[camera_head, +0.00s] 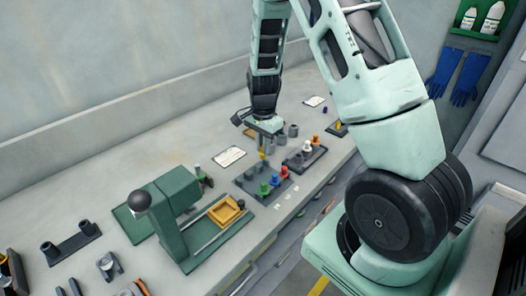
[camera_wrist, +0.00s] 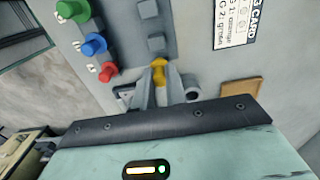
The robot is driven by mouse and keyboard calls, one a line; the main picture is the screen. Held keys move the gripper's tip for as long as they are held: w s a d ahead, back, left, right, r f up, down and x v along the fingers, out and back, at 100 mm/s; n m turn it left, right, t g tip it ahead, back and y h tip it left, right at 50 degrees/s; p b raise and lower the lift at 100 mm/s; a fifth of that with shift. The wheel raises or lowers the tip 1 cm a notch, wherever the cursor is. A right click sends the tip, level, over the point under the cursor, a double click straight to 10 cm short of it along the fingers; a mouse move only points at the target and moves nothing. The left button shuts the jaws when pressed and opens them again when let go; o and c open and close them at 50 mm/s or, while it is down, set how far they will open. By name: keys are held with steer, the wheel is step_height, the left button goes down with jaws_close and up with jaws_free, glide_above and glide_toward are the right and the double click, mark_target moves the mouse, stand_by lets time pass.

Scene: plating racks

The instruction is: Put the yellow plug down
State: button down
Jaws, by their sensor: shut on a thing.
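My gripper (camera_head: 263,147) is shut on the yellow plug (camera_wrist: 159,71), which shows between its fingertips in the wrist view. In the head view the yellow plug (camera_head: 262,155) is a small spot under the fingers, by the far end of a dark rack (camera_head: 256,193). The rack carries a red plug (camera_head: 284,171), a blue plug (camera_head: 275,179) and a green plug (camera_head: 265,188) along one side. Grey empty-looking posts (camera_wrist: 156,44) stand in line on the other side. The fingers hide the plug's lower end; I cannot tell whether it touches anything.
A second rack (camera_head: 305,160) with white and orange plugs stands to the right. Grey cylinders (camera_head: 293,130) stand just behind it. A white card (camera_head: 229,157) lies left of my gripper. A green press (camera_head: 175,220) with a yellow tray (camera_head: 224,211) stands nearer, at left.

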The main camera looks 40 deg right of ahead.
steer(key=shift+f, duration=1.35)
steer(key=shift+f, duration=0.4)
steer(key=shift+f, duration=0.15)
steer(key=c, duration=1.4)
jaws_free()
steer(key=shift+c, duration=0.2)
step_height(320, 180, up, 13)
steer(key=shift+r+b, duration=0.1)
steer(key=shift+b, duration=0.6)
